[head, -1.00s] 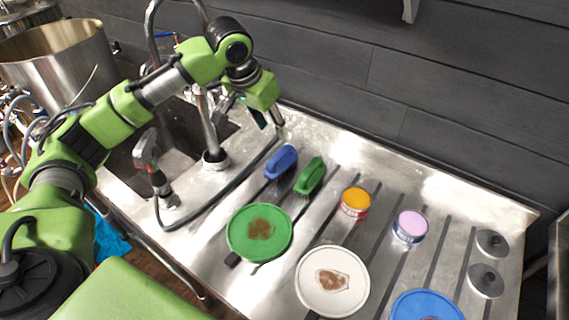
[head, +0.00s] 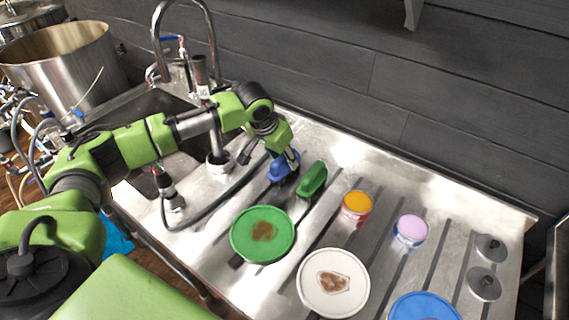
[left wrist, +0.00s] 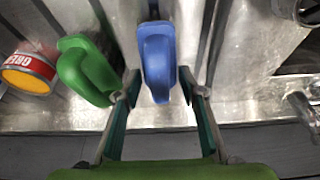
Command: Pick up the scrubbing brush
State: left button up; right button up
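A blue scrubbing brush (head: 277,172) lies on the steel drainboard, and it also shows in the left wrist view (left wrist: 157,58). A green brush (head: 313,179) lies just right of it; in the left wrist view it is to the left (left wrist: 88,70). My left gripper (head: 289,162) is low over the blue brush. In the left wrist view its fingers (left wrist: 160,90) are open, one on each side of the blue brush's near end, with gaps showing. In the head view the gripper hides part of the blue brush. My right gripper is not in view.
Stained green (head: 246,214) and white (head: 316,263) plates and a blue plate (head: 424,308) lie in front. Yellow (head: 357,206) and pink-topped (head: 410,230) tins stand to the right, with two grey knobbed discs beyond. A sink, tap and hose (head: 215,200) are left; a dark wall is behind.

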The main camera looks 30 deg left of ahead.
pick_arm(q)
grip_shut()
jog(key=shift+r, duration=0.15)
jog(key=shift+r+b, duration=0.3)
jog(key=shift+r, duration=0.3)
jog(key=s+a+r+b, duration=0.3)
jog(key=s+a+r, duration=0.6)
jog(key=s+r, duration=0.1)
jog(key=shift+v, duration=0.85)
